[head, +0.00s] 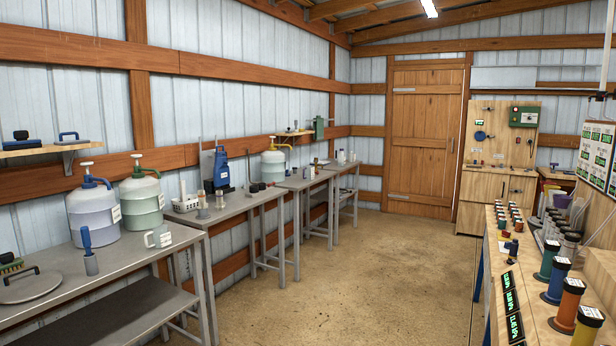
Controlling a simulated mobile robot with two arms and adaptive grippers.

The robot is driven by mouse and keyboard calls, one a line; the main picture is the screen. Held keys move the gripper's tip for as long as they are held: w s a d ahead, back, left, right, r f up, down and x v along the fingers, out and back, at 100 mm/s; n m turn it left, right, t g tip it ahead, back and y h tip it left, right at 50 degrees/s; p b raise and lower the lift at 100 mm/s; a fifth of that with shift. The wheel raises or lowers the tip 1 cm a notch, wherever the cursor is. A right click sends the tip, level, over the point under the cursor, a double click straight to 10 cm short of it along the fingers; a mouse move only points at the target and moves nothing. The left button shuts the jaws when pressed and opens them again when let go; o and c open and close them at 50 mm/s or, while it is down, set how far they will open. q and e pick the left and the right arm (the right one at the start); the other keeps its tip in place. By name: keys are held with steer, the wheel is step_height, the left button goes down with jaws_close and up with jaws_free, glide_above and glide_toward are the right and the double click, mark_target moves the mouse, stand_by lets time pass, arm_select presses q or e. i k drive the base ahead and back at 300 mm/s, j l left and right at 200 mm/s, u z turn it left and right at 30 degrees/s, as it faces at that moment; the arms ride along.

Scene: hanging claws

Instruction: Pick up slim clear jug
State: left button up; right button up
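A small clear vessel with a handle (159,237), which looks like the slim clear jug, stands near the right front corner of the nearest grey table (120,257). Its handle side faces left. It is small in the picture, so its exact shape is hard to tell. Neither of my grippers shows in the head view.
Two large pump jugs, one bluish (92,212) and one green (141,200), stand behind the vessel. A blue-handled tool (88,252) stands to its left. More grey tables line the left wall. A wooden bench (495,262) runs along the right. The floor (330,275) between is clear.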

mark_target(309, 171)
steer(key=i+j+z, duration=0.1)
steer(key=i, duration=0.35)
steer(key=i+j+z, duration=0.15)
steer(key=i, duration=0.35)
steer(key=i+j+z, duration=0.1)
steer(key=i, duration=0.35)
steer(key=i+z, duration=0.5)
steer(key=i, duration=1.6)
steer(key=i+u, duration=0.15)
steer(key=i, duration=0.35)
steer(key=i+u, duration=0.15)
steer(key=i, duration=0.35)
steer(key=i+l+u, duration=0.15)
steer(key=i, duration=0.35)
steer(key=i+l+u, duration=0.15)
steer(key=i, duration=0.35)
